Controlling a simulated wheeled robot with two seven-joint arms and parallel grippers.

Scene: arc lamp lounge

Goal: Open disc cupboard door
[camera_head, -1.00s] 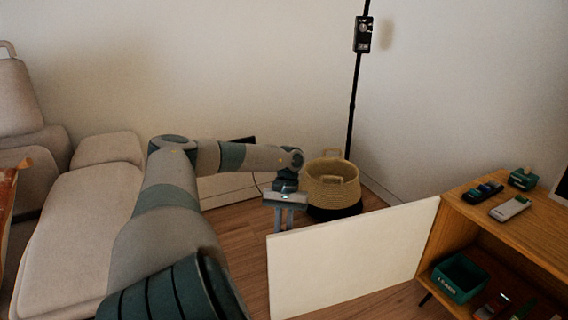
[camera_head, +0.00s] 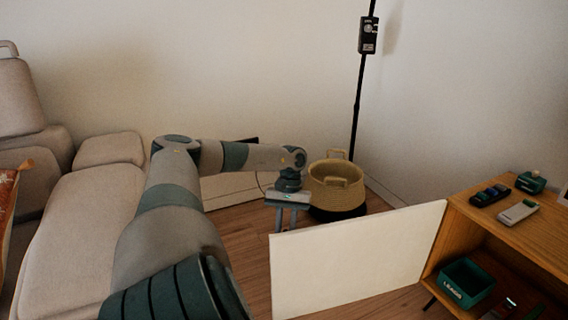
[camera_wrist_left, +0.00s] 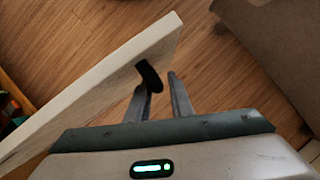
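The cupboard door (camera_head: 355,262) is a plain white panel standing swung out from the wooden cupboard (camera_head: 470,235), hinged at its right end. The cupboard's inside shows. My left gripper (camera_head: 286,222) is at the door's free left end, on its far side, with fingertips partly hidden by the top edge. In the left wrist view the door (camera_wrist_left: 95,85) runs diagonally, with a black curved handle (camera_wrist_left: 148,74) on its face. The gripper's two fingers (camera_wrist_left: 160,90) are apart; the handle's lower end shows between them. I cannot tell if they touch it. My right gripper is out of view.
A teal bin (camera_head: 465,283) sits inside the cupboard; a dark remote (camera_head: 490,195) and pale one (camera_head: 517,212) lie on top. A woven basket (camera_head: 337,188) stands behind the gripper. A beige sofa (camera_head: 80,220) is at left. Wood floor (camera_head: 245,230) lies between.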

